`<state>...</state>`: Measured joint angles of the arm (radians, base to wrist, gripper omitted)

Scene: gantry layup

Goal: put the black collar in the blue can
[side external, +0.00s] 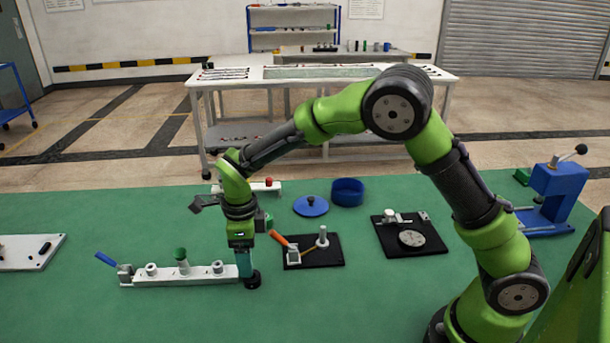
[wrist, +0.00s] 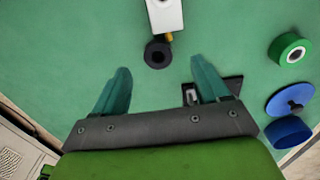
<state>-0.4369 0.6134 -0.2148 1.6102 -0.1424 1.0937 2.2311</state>
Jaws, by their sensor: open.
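The black collar (side external: 252,281) sits on the green mat by the right end of a white rail fixture. In the wrist view the collar (wrist: 157,54) shows as a dark ring, just beyond the gap between my fingertips. My gripper (side external: 244,272) points down beside the collar. Its teal fingers (wrist: 159,72) are apart with nothing between them. The blue can (side external: 348,193) stands farther back and to the right, open at the top.
The white rail fixture (side external: 185,274) lies left of my gripper. A black plate with an orange-handled clamp (side external: 312,252) is close on the right. The blue lid with a knob (side external: 311,206) lies beside the can. A green ring (wrist: 290,50) is nearby. A second black plate (side external: 409,240) lies farther right.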

